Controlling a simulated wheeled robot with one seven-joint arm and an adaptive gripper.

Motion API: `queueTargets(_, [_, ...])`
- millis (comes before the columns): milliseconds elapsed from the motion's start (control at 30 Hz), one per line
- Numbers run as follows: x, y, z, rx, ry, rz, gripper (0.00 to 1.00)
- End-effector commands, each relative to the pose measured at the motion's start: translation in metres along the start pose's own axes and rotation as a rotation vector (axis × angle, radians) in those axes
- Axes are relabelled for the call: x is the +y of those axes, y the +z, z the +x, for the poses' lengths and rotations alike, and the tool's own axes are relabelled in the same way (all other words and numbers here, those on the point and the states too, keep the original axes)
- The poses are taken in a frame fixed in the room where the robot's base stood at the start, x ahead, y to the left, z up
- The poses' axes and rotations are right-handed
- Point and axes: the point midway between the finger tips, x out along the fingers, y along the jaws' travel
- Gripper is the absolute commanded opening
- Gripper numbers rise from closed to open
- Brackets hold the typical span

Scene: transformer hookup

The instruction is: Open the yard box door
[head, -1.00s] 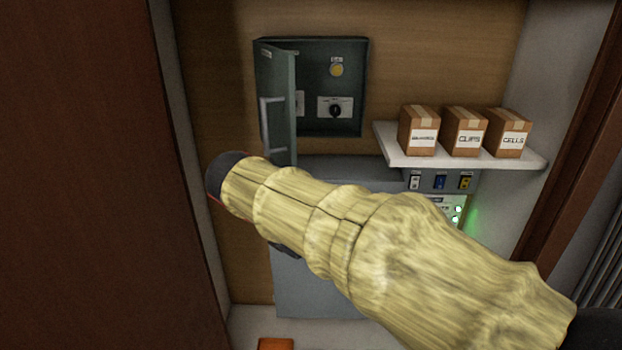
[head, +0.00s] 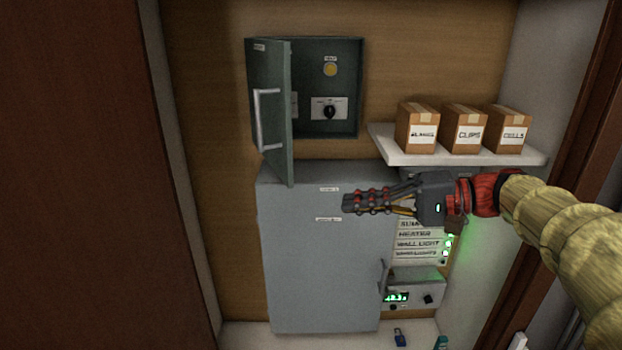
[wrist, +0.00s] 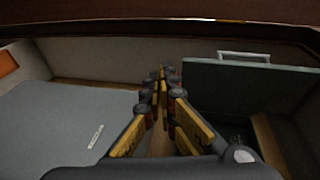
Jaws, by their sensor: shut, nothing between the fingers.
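A dark green wall box (head: 345,85) stands at the upper middle of the head view, with a yellow round light and a black knob inside. Its door (head: 272,110) is swung out to the left and has a pale bar handle (head: 258,120). The door also shows at the right in the wrist view (wrist: 235,82). Below is a large grey cabinet (head: 320,265) with its front closed. I cannot read which one is labelled yard. My gripper (head: 348,203) is shut and empty, pointing left in front of the grey cabinet's upper right, apart from the green door.
A white shelf (head: 455,158) with three cartons (head: 466,128) is above my gripper. A labelled panel (head: 422,244) with green lights and a small unit with a green display (head: 400,297) are below. A brown wall bounds the left.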

Motion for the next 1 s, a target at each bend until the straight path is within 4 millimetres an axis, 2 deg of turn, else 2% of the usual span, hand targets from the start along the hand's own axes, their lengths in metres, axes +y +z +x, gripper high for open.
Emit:
queueTargets(33, [-0.007, -0.011, -0.017, 0.057, -0.054, 0.021, 0.0])
queueTargets(167, [-0.026, -0.028, -0.045, 0.145, -0.158, 0.056, 0.0])
queueTargets(233, [-0.032, -0.032, -0.052, 0.166, -0.185, 0.063, 0.0])
queueTargets(333, [-0.036, -0.035, -0.05, 0.173, -0.198, 0.066, 0.0])
queueTargets(467, [-0.039, -0.037, -0.035, 0.169, -0.197, 0.066, 0.0])
queueTargets(900, [-0.056, -0.051, 0.047, 0.167, -0.195, 0.066, 0.0])
queueTargets(1000, [-0.059, -0.04, 0.058, 0.168, -0.195, 0.064, 0.0])
